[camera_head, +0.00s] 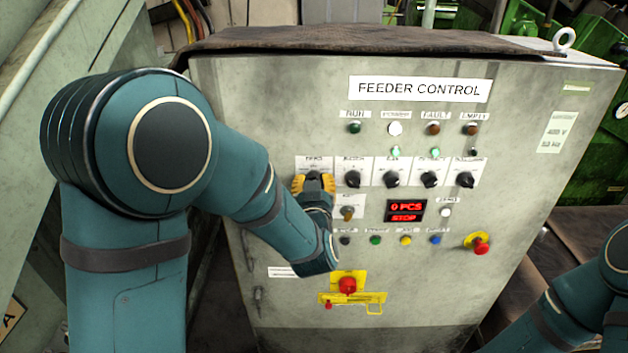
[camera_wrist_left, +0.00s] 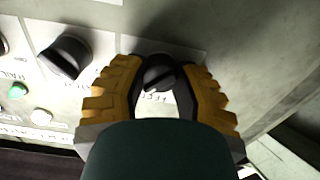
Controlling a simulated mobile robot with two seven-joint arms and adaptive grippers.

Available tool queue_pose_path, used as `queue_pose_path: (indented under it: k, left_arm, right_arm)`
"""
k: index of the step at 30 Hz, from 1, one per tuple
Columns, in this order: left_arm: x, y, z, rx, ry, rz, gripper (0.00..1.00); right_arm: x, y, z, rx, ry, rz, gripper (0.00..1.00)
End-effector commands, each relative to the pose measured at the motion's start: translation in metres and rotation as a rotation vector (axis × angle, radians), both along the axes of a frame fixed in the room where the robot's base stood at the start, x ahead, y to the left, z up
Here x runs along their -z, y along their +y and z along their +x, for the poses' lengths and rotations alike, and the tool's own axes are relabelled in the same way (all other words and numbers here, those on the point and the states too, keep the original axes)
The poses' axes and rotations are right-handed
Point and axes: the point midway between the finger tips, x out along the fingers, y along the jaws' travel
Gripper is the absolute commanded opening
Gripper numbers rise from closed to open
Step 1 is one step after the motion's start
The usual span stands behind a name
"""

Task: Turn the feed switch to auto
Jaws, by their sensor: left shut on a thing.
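The grey panel (camera_head: 290,120) marked FEEDER CONTROL stands in front of me. It has a row of black rotary switches. My left gripper (camera_head: 314,180) is at the leftmost switch of that row, its yellow-padded fingers shut on the switch knob. In the left wrist view the black knob (camera_wrist_left: 158,74) sits between the two fingertips of the left gripper (camera_wrist_left: 160,85), with a pale line slanting across its face. The lettering beside it is upside down and partly hidden, so I cannot read its setting. My right gripper is not in view; only part of the right arm shows.
A neighbouring black switch (camera_head: 352,178) sits close to the right; it also shows in the left wrist view (camera_wrist_left: 66,57). Below are a display (camera_head: 405,211) reading 0 PCS and STOP, small buttons, a red knob (camera_head: 480,245) and a red-and-yellow switch (camera_head: 347,285).

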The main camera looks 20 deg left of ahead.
Motion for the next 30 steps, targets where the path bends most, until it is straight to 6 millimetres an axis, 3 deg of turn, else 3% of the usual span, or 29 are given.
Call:
queue_pose_path:
  k: [20, 21, 23, 24, 30]
  left_arm:
    - [-0.0017, 0.0006, 0.0008, -0.002, 0.014, 0.068, 0.00]
    - [-0.0017, 0.0006, 0.0008, -0.002, 0.014, 0.068, 0.39]
    - [-0.0017, 0.0006, 0.0008, -0.002, 0.014, 0.068, 0.60]
    - [-0.0015, 0.0006, 0.0007, -0.002, 0.015, 0.067, 0.65]
    - [-0.0008, 0.0002, 0.0003, -0.001, 0.016, 0.067, 0.65]
  right_arm:
    - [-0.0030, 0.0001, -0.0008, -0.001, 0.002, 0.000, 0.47]
    - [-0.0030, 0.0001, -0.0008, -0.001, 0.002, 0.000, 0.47]
    - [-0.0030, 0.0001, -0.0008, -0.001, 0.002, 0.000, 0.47]
    - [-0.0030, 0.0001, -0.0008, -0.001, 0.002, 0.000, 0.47]
    - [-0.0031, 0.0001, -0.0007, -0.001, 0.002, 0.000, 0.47]
